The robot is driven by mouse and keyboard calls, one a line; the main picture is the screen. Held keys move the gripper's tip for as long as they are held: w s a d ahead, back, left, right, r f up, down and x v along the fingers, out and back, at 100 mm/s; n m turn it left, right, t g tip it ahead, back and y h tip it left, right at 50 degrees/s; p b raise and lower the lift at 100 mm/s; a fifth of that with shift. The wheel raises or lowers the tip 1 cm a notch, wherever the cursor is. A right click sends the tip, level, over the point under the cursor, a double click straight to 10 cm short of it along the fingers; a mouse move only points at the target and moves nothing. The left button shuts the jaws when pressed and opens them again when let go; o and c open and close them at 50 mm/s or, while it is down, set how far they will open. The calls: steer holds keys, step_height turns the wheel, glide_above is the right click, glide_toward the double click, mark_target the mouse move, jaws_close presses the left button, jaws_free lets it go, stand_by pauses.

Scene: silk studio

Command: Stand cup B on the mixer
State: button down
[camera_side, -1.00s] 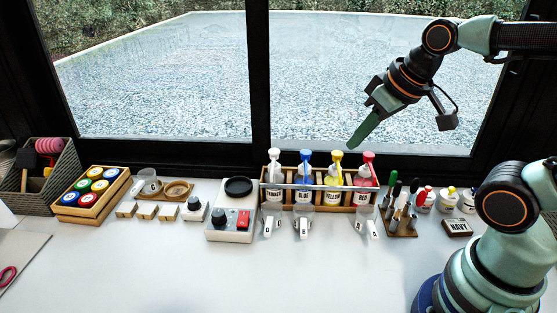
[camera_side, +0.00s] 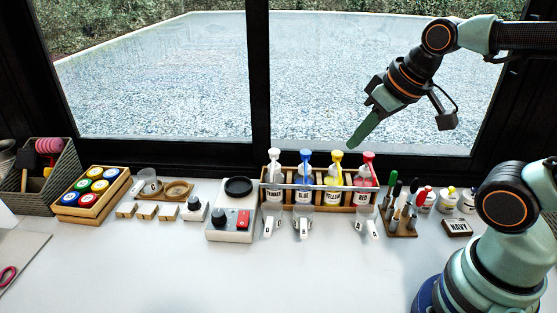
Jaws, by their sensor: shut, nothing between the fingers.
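The mixer (camera_side: 217,230) is a pale box with a black round plate (camera_side: 239,187) on top, a dark knob and a red switch. The black plate is bare. One tag at the left looks like D and one at the right like A. The letter on the middle tag is too small to read, so I cannot tell which is cup B. My gripper (camera_side: 357,141) is shut and empty, high above the rack in front of the window.
A wooden rack (camera_side: 345,209) of pump bottles stands behind the cups. Marker stand (camera_side: 400,235), jars and a NAVY block (camera_side: 457,228) are to the right.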

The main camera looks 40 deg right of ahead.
stand_by(0.3)
steer(key=c, duration=1.2)
jaws_free()
steer(key=o, duration=0.4)
steer(key=shift+w+a+f+n, duration=0.1)
steer(key=shift+f+n, duration=0.05)
steer(key=shift+n, duration=0.15)
steer(key=n+g, duration=0.5)
steer(key=n, duration=2)
glide_above(304, 228)
step_height(304, 228, down, 15)
steer(key=shift+f, duration=0.2)
steer(key=shift+f+n+g, duration=0.3)
steer(key=shift+f+n, duration=0.3)
steer(key=shift+n, duration=0.1)
steer(key=shift+f, duration=2.75)
